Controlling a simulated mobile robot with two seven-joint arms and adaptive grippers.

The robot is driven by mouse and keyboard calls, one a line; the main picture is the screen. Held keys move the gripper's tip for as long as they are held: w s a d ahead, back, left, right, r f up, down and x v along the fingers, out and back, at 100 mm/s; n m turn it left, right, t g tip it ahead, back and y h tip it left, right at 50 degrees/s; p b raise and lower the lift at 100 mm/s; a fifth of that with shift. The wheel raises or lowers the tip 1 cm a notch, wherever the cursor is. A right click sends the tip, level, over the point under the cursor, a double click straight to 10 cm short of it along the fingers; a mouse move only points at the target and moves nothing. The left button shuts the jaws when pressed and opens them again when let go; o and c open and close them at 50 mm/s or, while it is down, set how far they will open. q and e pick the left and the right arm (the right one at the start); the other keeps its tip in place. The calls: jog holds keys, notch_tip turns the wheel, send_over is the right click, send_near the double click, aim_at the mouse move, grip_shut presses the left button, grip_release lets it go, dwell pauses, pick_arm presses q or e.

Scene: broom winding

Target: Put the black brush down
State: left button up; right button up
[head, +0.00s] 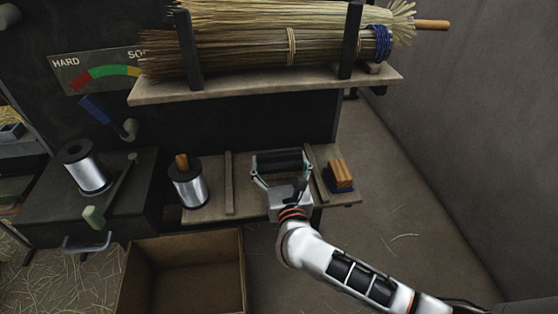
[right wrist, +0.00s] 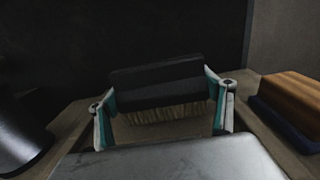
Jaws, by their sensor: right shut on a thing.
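The black brush (head: 279,161) is between the fingers of my right gripper (head: 280,178) in the head view, over the wooden shelf (head: 256,200). In the right wrist view my right gripper (right wrist: 162,112) is shut on the black back of the brush (right wrist: 160,84), one finger at each end. Pale bristles (right wrist: 165,115) hang downward close to the board; I cannot tell whether they touch it. My left gripper is in neither view.
A wooden block with a blue base (head: 340,175) sits right of the brush. Wire spools stand to the left (head: 188,184), (head: 86,168). A shelf of brooms (head: 270,88) hangs above. An open cardboard box (head: 182,240) is below.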

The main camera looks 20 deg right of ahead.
jog(key=shift+f, duration=0.25)
jog(key=o, duration=1.1)
jog(key=shift+s, duration=0.1)
jog(key=shift+o, duration=0.2)
jog(key=shift+f, duration=0.1)
